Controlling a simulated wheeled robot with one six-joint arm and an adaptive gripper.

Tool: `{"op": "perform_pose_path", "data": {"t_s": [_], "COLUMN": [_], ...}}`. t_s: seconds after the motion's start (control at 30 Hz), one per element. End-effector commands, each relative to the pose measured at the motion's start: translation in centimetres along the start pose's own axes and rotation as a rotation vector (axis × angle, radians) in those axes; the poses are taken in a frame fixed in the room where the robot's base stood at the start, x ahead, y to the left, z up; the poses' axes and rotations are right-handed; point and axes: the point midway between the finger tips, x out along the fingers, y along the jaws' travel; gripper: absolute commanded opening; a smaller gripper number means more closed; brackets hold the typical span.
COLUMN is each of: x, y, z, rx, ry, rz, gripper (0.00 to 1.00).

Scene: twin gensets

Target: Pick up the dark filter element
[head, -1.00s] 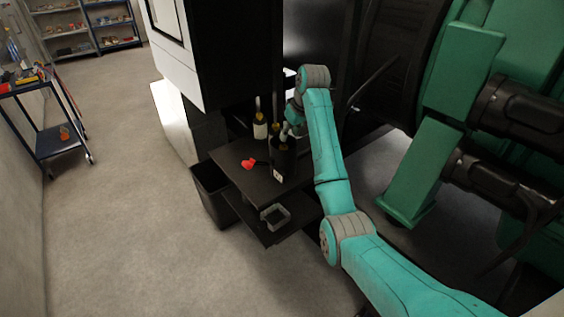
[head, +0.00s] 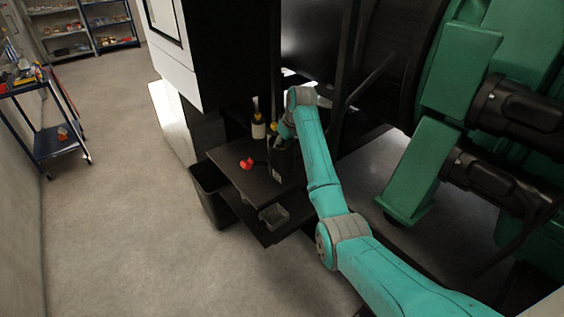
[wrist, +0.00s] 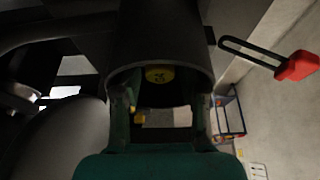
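The dark filter element (head: 283,164) is a black upright cylinder with a small pale label, on the dark table under the end of my arm. In the wrist view a large dark cylinder (wrist: 160,38), apparently this element, fills the top centre, its curved rim facing my fingers. My gripper (wrist: 165,112) has its two fingers spread apart near that rim, with background showing between them. In the head view my gripper (head: 280,141) is at the element's upper end, small and dark. I cannot tell whether the fingers touch it.
A bottle (head: 258,128) stands behind. A grey tray (head: 273,216) sits on the lower shelf, a black bin (head: 210,190) at left. Green machinery (head: 420,170) is right.

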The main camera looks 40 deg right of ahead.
Motion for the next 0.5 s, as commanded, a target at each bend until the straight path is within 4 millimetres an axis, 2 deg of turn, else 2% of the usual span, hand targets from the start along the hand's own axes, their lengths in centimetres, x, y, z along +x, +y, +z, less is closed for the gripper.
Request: {"op": "perform_pose_path", "data": {"t_s": [0.03,0.17,0.5], "x": [-0.01,-0.01,-0.17], "y": [0.00,0.01,0.02], "z": [0.01,0.01,-0.07], "rx": [0.000,0.000,0.000], "ry": [0.000,0.000,0.001], "rz": [0.000,0.000,0.000], "gripper": [0.32,0.00,0.00]}}
